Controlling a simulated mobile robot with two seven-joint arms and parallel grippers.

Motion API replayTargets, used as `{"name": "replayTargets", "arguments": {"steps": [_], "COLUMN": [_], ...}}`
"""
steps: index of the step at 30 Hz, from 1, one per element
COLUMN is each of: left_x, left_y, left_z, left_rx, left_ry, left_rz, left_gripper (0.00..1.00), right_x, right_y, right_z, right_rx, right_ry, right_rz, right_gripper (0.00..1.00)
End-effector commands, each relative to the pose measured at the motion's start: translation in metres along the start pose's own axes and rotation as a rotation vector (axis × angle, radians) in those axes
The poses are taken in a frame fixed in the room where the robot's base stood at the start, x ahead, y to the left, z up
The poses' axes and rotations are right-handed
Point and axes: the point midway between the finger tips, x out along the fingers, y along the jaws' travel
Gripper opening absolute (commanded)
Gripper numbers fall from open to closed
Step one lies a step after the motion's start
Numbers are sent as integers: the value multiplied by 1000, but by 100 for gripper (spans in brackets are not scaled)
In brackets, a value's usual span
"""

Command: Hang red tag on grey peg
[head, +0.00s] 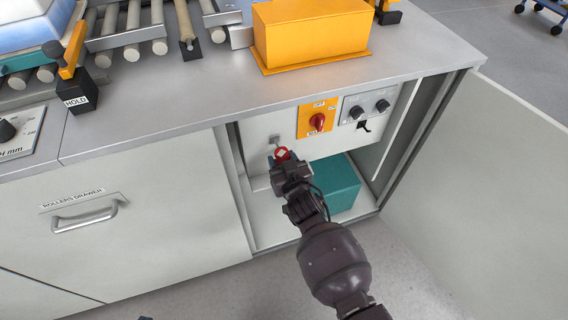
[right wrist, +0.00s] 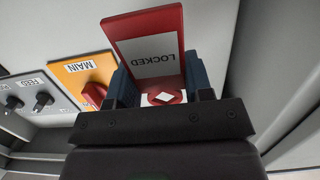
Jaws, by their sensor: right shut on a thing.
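The red tag (head: 283,153) shows at my right gripper's tip in the head view. In the right wrist view the red tag (right wrist: 143,25) has a white label reading LOCKED, upside down, and stands between the blue finger pads. My right gripper (head: 284,160) is shut on it; the fingers also show in the right wrist view (right wrist: 160,80). A small grey peg fixture (head: 275,139) is on the cabinet's inner panel, just above and left of the tag. I cannot tell whether they touch. The peg is not seen in the right wrist view.
The panel carries an orange plate with a red switch (head: 317,121) and a grey plate with black knobs (head: 368,108), right of the tag. A teal box (head: 340,188) stands in the cabinet. The open door (head: 480,170) is at right, the counter edge above.

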Motion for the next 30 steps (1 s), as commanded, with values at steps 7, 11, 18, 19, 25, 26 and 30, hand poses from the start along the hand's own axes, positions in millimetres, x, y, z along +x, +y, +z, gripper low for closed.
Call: {"name": "replayTargets", "arguments": {"steps": [7, 11, 18, 19, 25, 26, 30], "left_x": [3, 5, 8, 9, 9, 9, 8], "left_y": [2, 2, 4, 4, 4, 4, 4], "left_z": [5, 3, -2, -2, 0, -1, -4], "left_rx": [14, 22, 35, 37, 45, 46, 48], "left_ry": [-7, -1, 14, 14, 14, 15, 23], "left_rz": [3, 4, 7, 7, 8, 8, 8], "left_gripper": [0, 0, 0, 0, 0, 0, 0], "right_x": [12, 18, 29, 30, 36, 36, 38], "right_y": [0, 0, 0, 0, 0, 0, 0], "right_z": [2, 1, 4, 4, 6, 6, 6], "right_rx": [2, 2, 3, 3, 1, 2, 2], "right_ry": [-3, -3, -4, -4, -3, -2, -1], "right_rz": [0, 0, 0, 0, 0, 0, 0], "right_gripper": [24, 24, 24, 24, 24, 24, 24]}}
